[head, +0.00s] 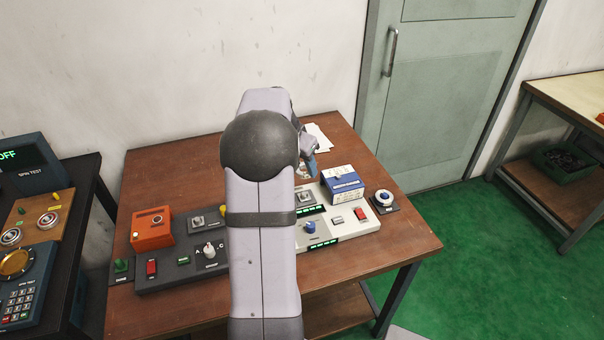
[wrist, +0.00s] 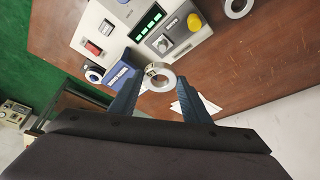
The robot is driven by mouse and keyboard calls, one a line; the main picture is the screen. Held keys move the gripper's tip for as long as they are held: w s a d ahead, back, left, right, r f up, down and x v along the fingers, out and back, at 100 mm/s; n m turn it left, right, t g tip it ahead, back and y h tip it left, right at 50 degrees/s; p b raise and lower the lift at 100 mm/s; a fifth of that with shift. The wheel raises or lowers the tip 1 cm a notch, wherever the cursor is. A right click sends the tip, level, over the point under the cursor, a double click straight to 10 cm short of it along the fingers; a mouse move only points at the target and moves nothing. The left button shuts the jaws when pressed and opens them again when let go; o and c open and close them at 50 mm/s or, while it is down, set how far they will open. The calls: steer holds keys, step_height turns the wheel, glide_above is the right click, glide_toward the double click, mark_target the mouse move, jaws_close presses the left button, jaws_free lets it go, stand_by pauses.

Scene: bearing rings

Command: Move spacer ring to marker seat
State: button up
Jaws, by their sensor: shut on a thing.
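In the wrist view a pale metal ring (wrist: 166,84) with small markings on its rim sits between the tips of my gripper (wrist: 160,86). The blue-grey fingers are shut on it, one on each side. In the head view my arm covers most of the gripper; only part of it (head: 311,162) shows beyond the arm, and I cannot make out the held ring there. A dark square base with a white and blue round piece (head: 384,198) stands right of the control panel. It also shows in the wrist view (wrist: 94,75). I cannot tell whether it is the marker seat.
A blue and white box (head: 343,183) stands by the light panel (head: 352,222) with knobs and switches. Another metal ring (wrist: 237,8) lies on the brown table in the wrist view. An orange box (head: 151,229) stands at the left. White papers (head: 319,137) lie at the back.

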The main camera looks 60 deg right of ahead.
steer(key=p, duration=1.2)
glide_above(198, 218)
steer(key=a, duration=0.1)
steer(key=shift+w+a+f, duration=0.1)
steer(key=shift+f, duration=0.5)
steer(key=shift+w+a+f, duration=0.1)
steer(key=shift+f, duration=0.45)
steer(key=shift+b, duration=0.3)
steer(key=shift+f+b, duration=0.6)
steer(key=shift+f, duration=1.4)
steer(key=shift+b, duration=0.85)
steer(key=shift+f+b, duration=1.25)
steer(key=shift+b, duration=0.6)
